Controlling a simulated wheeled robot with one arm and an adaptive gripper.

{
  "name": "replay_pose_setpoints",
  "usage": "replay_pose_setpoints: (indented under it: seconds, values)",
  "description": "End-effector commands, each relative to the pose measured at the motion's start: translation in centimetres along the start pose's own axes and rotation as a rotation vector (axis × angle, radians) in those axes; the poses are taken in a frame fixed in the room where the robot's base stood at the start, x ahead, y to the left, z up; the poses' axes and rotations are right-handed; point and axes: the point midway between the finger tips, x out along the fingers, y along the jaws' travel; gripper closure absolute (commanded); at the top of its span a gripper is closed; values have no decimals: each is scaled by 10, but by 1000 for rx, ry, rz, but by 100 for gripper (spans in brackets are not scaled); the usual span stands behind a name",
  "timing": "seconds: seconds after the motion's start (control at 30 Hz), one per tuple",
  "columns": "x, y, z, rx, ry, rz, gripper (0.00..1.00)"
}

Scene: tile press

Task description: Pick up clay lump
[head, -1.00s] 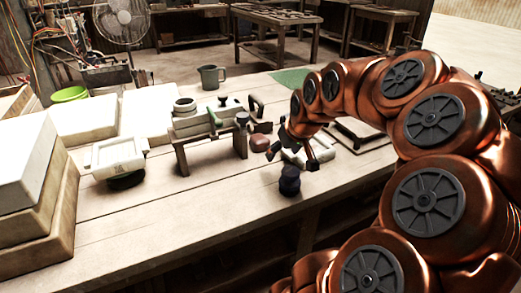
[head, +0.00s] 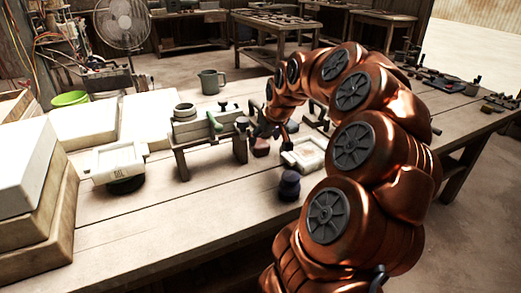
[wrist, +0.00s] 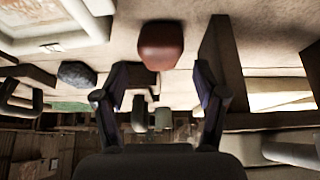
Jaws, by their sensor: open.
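The clay lump, a reddish-brown rounded block (head: 261,148), sits on the table just right of the wooden press stand in the head view. In the wrist view the lump (wrist: 161,46) shows at top centre, beyond the fingers and between their lines. My gripper (wrist: 160,88) is open and empty, its two dark fingers spread apart. In the head view my gripper (head: 271,134) is close to the lump and partly hidden by my arm. I cannot tell its exact height.
The wooden press stand (head: 182,162) is left of the lump. A white tray (head: 304,154) lies to its right, and a dark blue knob-like object (head: 289,184) is nearer the front edge. A mug (head: 210,82) stands behind.

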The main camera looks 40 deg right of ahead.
Motion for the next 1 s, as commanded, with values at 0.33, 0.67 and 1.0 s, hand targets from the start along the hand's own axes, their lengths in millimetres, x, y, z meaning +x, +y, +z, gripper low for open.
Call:
replay_pose_setpoints:
  seconds: [0.33, 0.67, 1.0]
  values:
    - [42, -1, -2, -2, -5, -2, 29]
    - [53, 0, -4, -1, 0, 0, 29]
    - [53, 0, -4, -1, -1, 0, 62]
